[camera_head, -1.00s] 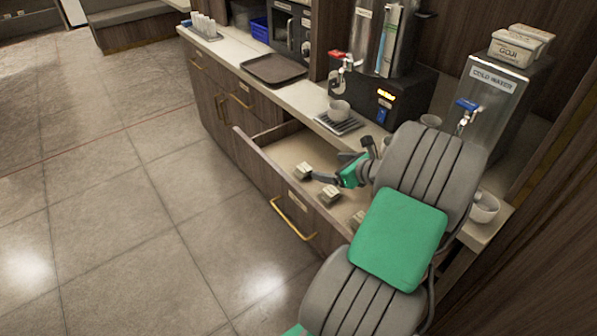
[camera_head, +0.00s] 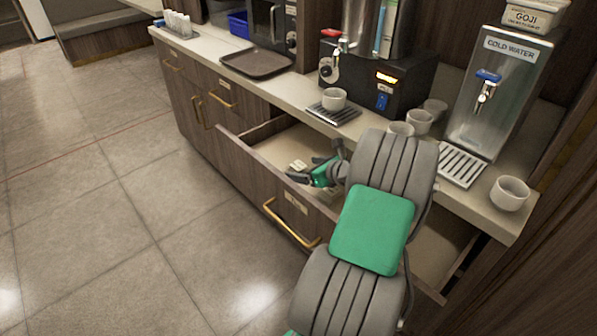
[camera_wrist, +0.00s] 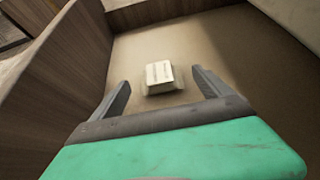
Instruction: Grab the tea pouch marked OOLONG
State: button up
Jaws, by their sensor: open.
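A small pale pouch (camera_wrist: 159,75) lies on the drawer floor in the wrist view, ahead of my gripper and roughly between its fingers. Its marking is too small to read. In the head view a pale pouch (camera_head: 298,166) shows in the open drawer (camera_head: 258,137), just beyond my gripper. My gripper (camera_wrist: 165,92) is open, with a dark finger on either side and nothing held. In the head view my gripper (camera_head: 302,177) is inside the drawer, low near its front wall. My arm hides part of the drawer.
The counter above holds a brown tray (camera_head: 256,63), a white cup (camera_head: 334,98) on a drip grate, more cups, and a cold water dispenser (camera_head: 500,95). The drawer's wooden wall (camera_wrist: 60,85) stands close on the left in the wrist view. The floor is clear.

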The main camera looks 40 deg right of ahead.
jog(key=shift+x, duration=1.2)
jog(key=shift+c, duration=0.4)
jog(key=c, duration=1.4)
